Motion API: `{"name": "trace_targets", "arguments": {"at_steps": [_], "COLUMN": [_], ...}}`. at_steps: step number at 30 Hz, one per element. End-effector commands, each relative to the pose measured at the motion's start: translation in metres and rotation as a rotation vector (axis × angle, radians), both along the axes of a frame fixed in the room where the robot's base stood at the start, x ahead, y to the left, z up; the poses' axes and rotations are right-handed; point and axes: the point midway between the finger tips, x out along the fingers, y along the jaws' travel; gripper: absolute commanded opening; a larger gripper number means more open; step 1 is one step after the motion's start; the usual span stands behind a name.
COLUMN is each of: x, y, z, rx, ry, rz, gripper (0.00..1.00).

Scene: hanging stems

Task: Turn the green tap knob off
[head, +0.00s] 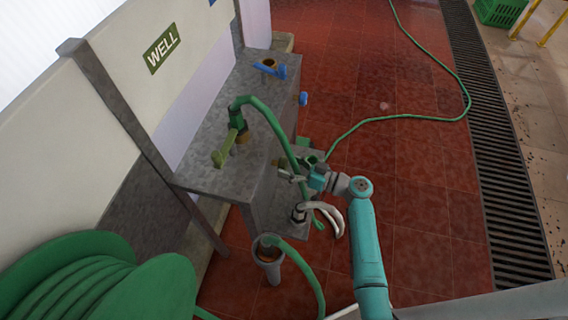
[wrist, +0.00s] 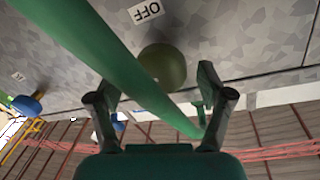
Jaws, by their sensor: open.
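The green tap knob (wrist: 166,62) shows in the wrist view as a round olive-green knob on the grey speckled face, below an upside-down OFF label (wrist: 146,12). My gripper (wrist: 158,85) is open, with one finger on each side of the knob in the picture. I cannot tell whether either finger touches it. A green hose (wrist: 115,60) runs diagonally across the view, in front of part of the knob. In the head view my gripper (head: 296,170) is at the front side of the grey counter (head: 205,170); the knob is not clear there.
A green tap (head: 237,118) with an olive handle stands on the counter, its hose (head: 275,122) arching down near my gripper. A blue tap (head: 268,69) and blue knob (head: 303,99) are farther back. A hose reel (head: 95,285) is lower left. Open red floor (head: 400,165) lies right.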

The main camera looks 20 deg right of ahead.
Motion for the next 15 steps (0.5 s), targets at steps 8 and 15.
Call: {"name": "trace_targets", "arguments": {"at_steps": [8,15], "x": [0.0113,0.0115], "y": [0.0114,0.0114], "z": [-0.0003,-0.0003], "rx": [0.0,0.0], "ry": [0.001,0.001], "rz": [-0.001,-0.001], "gripper": [0.79,0.76]}}
